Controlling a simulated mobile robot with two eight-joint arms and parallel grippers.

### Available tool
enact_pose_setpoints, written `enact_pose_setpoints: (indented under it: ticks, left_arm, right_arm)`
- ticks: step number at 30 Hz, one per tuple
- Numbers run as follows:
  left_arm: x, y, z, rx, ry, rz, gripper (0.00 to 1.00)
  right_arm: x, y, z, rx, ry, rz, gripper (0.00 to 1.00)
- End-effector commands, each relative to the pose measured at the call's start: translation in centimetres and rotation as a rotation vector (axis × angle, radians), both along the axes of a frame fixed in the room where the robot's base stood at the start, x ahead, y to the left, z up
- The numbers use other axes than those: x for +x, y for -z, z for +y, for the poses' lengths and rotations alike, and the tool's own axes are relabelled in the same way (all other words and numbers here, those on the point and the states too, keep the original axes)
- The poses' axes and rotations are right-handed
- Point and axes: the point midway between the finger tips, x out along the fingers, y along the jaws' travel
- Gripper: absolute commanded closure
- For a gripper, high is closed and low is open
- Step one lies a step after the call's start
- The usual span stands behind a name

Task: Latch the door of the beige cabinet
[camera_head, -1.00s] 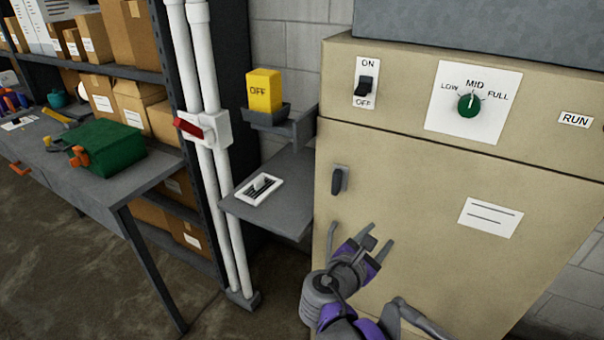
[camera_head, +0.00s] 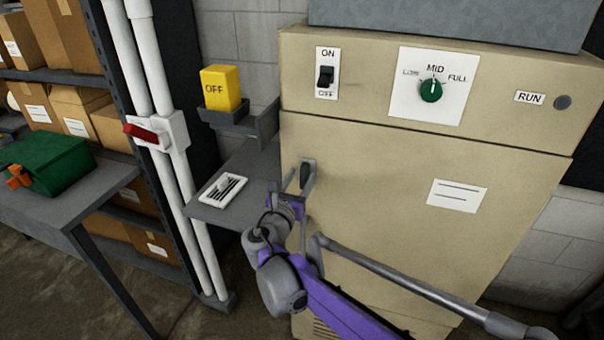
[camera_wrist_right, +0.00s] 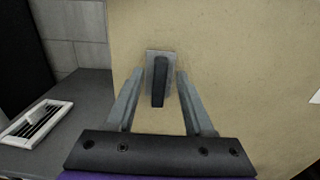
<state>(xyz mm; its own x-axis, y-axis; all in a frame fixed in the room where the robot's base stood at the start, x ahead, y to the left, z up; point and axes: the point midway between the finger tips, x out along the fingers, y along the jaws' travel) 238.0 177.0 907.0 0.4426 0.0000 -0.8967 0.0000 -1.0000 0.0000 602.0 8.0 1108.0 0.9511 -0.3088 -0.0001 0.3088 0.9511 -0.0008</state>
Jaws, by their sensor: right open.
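The beige cabinet (camera_head: 400,190) stands at the right in the head view, its door face flush with the body as far as I can see. A dark grey latch handle (camera_head: 307,176) on a small plate is at the door's upper left. In the right wrist view the latch handle (camera_wrist_right: 159,82) points straight up and down. My right gripper (camera_head: 297,178) is open, with its fingers on either side of the handle; the wrist view (camera_wrist_right: 156,95) shows gaps between handle and fingers. My left gripper is not in view.
A grey shelf (camera_head: 240,200) with a white slotted plate (camera_head: 222,189) adjoins the cabinet's left side. Above it sits a yellow OFF block (camera_head: 220,88). White pipes with a red lever (camera_head: 141,133) and a bench with a green box (camera_head: 45,163) are further left.

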Motion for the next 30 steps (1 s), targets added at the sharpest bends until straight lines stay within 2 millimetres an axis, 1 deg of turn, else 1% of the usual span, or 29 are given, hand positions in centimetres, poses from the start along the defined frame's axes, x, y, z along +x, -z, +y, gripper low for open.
enact_pose_setpoints:
  ticks: [1,5,14,18,20,21,23,30]
  left_arm:
    - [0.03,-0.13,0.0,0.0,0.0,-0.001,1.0]
    - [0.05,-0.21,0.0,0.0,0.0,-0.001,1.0]
    - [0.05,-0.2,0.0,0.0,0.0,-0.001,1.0]
    - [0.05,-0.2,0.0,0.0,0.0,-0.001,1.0]
    - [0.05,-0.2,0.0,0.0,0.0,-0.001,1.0]
    - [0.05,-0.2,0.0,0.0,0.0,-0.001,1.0]
    - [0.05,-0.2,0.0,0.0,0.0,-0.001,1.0]
    - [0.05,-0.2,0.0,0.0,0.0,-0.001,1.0]
  right_arm:
    - [0.57,-0.07,-0.27,0.0,0.002,-0.001,0.47]
    - [1.35,-0.03,-0.45,0.001,0.0,0.0,0.47]
    - [1.51,0.01,-0.51,0.001,0.0,0.0,0.47]
    - [1.49,0.01,-0.52,0.001,0.0,0.0,0.73]
    - [1.49,0.01,-0.52,0.001,0.0,0.0,0.83]
    - [1.48,0.01,-0.51,0.001,0.0,0.0,0.91]
    - [1.48,0.01,-0.51,0.001,0.0,0.0,1.0]
    - [1.48,0.0,-0.51,0.001,0.0,0.0,1.0]
